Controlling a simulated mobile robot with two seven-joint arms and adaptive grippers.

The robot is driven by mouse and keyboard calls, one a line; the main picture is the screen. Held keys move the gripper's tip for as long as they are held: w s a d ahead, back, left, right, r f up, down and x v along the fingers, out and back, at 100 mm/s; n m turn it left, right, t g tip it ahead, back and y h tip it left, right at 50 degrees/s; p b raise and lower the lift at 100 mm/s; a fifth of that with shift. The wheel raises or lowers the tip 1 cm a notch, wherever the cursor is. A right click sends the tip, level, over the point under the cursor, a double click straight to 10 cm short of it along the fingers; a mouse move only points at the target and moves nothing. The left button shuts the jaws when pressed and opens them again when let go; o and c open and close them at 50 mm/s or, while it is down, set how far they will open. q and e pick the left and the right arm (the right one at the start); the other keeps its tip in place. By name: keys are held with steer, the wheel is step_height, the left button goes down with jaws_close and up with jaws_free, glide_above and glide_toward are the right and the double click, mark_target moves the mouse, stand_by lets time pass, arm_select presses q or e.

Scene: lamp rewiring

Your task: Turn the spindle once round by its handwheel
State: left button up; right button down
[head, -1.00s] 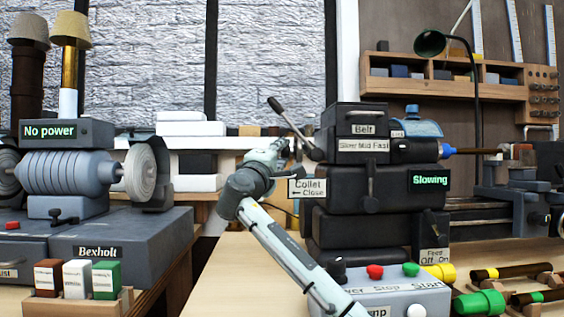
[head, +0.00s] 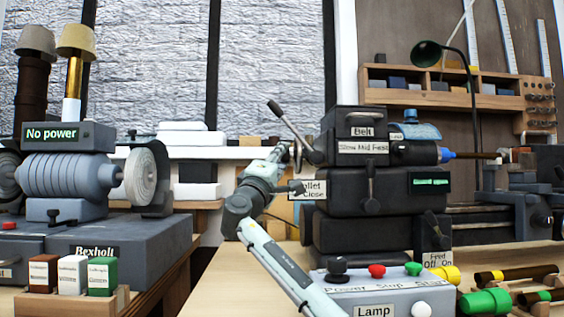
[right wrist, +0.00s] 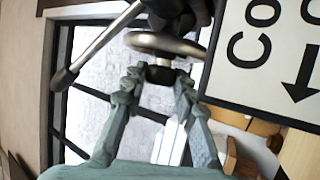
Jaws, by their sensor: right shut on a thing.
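The lathe headstock (head: 370,185) is a dark stacked block with a "Belt" label. At its left end, the handwheel (right wrist: 165,44) shows in the right wrist view as a silvery disc with a rounded rim on a short dark hub. My right gripper (right wrist: 157,80) is shut on the handwheel, its two fingertips at the near side of the disc. In the head view, my right gripper (head: 280,153) is small at the headstock's left end, and the wheel is mostly hidden there. My left gripper is not in view.
A lever (head: 284,116) rises close to the handwheel; its rod (right wrist: 95,45) passes left of the wheel. The collet sign (right wrist: 270,50) is close on the right. A control box (head: 385,290) with knobs stands in front. The grinder (head: 70,180) is left.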

steer(key=shift+f, duration=0.1)
stand_by(0.3)
steer(key=c, duration=1.2)
jaws_free()
steer(key=v, duration=1.2)
